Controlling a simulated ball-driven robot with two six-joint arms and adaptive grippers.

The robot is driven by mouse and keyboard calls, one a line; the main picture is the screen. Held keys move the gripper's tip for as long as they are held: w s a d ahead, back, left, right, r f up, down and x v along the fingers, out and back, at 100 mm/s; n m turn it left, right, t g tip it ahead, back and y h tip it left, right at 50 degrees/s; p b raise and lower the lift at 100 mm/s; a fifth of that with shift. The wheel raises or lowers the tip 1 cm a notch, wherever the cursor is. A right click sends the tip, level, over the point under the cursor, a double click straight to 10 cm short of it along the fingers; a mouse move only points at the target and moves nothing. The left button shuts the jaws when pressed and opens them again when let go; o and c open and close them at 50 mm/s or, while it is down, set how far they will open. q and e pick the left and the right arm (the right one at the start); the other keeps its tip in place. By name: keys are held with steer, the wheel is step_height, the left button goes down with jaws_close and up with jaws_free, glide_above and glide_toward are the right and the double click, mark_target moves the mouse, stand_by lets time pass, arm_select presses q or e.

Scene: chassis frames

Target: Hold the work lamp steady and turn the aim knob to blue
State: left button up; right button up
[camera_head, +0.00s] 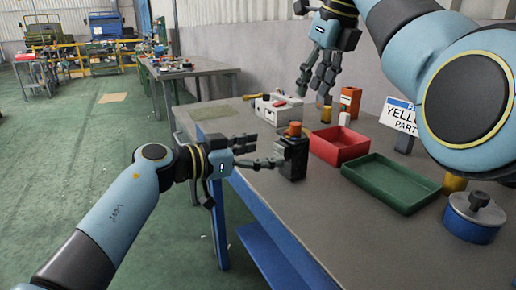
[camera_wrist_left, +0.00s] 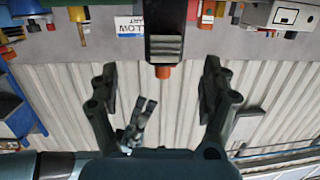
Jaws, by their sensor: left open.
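A dark boxy unit with an orange-red knob on top, seemingly the work lamp (camera_head: 292,158), stands upright at the table's near left edge. In the left wrist view, the lamp (camera_wrist_left: 165,25) shows upside down between my finger lines, with its orange knob (camera_wrist_left: 162,72) pointing down. My left gripper (camera_head: 268,152) is open beside the lamp, fingers pointing at it; the wrist view shows wide gaps on both sides. My right gripper (camera_head: 314,92) hangs in the air above and behind the lamp, its fingers apart and empty. No blue mark on the knob is discernible.
A red tray (camera_head: 340,157) and a green tray (camera_head: 391,197) lie right of the lamp. A blue lidded pot (camera_head: 472,228) stands at the right. The near tabletop is clear.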

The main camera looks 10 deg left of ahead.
mark_target(294, 154)
arm_select(q)
steer(key=shift+w+d+r+g+y, duration=0.1)
steer(key=shift+r+g+y, duration=0.25)
steer(key=shift+g, duration=0.25)
steer(key=shift+w+a+g+y, duration=0.25)
steer(key=shift+g+y, duration=0.15)
steer(key=shift+y, duration=0.25)
steer(key=x, duration=1)
steer(key=shift+w+d+f, duration=0.1)
steer(key=shift+d+f, duration=0.05)
steer(key=shift+f, duration=0.05)
steer(key=shift+c, duration=0.2)
steer(key=c, duration=1.5)
